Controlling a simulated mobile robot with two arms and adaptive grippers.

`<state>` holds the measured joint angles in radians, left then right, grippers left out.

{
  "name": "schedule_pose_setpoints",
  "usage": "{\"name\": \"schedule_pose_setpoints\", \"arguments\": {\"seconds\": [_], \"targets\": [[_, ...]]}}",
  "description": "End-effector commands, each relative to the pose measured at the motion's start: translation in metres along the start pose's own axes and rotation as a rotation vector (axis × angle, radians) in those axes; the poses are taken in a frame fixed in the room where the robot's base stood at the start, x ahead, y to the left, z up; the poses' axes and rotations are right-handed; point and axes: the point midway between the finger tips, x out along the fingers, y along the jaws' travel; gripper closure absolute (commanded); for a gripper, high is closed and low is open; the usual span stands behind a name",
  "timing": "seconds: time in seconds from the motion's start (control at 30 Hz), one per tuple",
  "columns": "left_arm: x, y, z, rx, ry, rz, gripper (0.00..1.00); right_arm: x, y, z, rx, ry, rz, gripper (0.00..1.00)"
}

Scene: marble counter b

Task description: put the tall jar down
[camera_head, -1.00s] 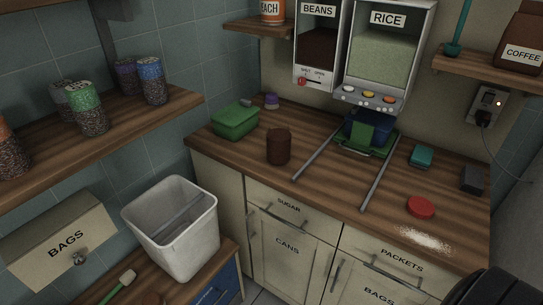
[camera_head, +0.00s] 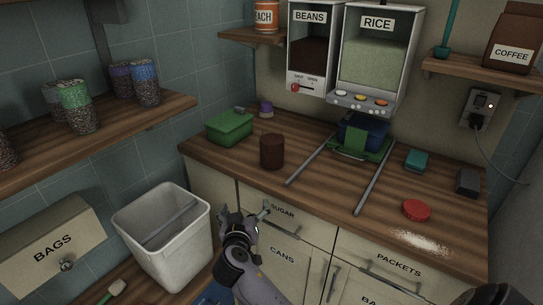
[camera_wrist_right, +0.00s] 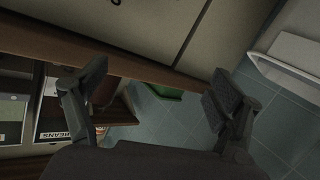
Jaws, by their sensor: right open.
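A dark brown cylindrical jar (camera_head: 272,154) stands upright on the wooden counter (camera_head: 330,198), left of two grey bars. Several seed-filled jars, one with a green band (camera_head: 77,108) and one with a blue band (camera_head: 146,84), stand on the left shelf. I cannot tell which is the tall jar. My right gripper (camera_head: 248,224) is in front of the cupboard, below the counter edge and apart from the brown jar. In the wrist view the right gripper (camera_wrist_right: 156,96) has its fingers spread with nothing between them.
A white bin (camera_head: 164,246) stands left of my right arm. A green box (camera_head: 230,128), a red lid (camera_head: 416,210) and white powder (camera_head: 420,243) lie on the counter. Dispensers marked BEANS (camera_head: 310,52) and RICE (camera_head: 377,55) hang above. The counter's front centre is clear.

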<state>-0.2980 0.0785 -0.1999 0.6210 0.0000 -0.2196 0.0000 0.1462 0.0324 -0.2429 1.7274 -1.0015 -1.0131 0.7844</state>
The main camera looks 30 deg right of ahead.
Motion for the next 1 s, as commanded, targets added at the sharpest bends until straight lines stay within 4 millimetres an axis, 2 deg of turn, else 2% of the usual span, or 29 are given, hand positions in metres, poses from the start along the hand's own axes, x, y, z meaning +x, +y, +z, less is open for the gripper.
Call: {"name": "schedule_pose_setpoints", "arguments": {"seconds": [0.03, 0.1, 0.23, 0.37, 0.8, 1.0], "targets": [[0.005, 0.0, 0.001, 0.0, -0.001, 0.0, 0.14, -0.007, 0.017, -0.036, 0.076, 0.066, 0.055, 0.13], [0.007, 0.0, 0.002, 0.0, -0.002, -0.001, 0.14, -0.018, 0.039, -0.073, 0.163, 0.134, 0.118, 0.13], [0.009, -0.001, 0.003, 0.0, -0.004, -0.001, 0.14, -0.033, 0.065, -0.108, 0.263, 0.204, 0.185, 0.13], [0.005, -0.001, 0.003, 0.0, -0.005, -0.001, 0.14, -0.027, 0.074, -0.119, 0.284, 0.221, 0.203, 0.13], [-0.006, -0.001, 0.003, 0.001, -0.005, -0.001, 0.14, 0.061, 0.095, -0.135, 0.279, 0.219, 0.203, 0.13], [-0.005, -0.001, 0.003, 0.001, -0.005, -0.001, 0.14, 0.08, 0.098, -0.136, 0.28, 0.218, 0.199, 0.13]]}}
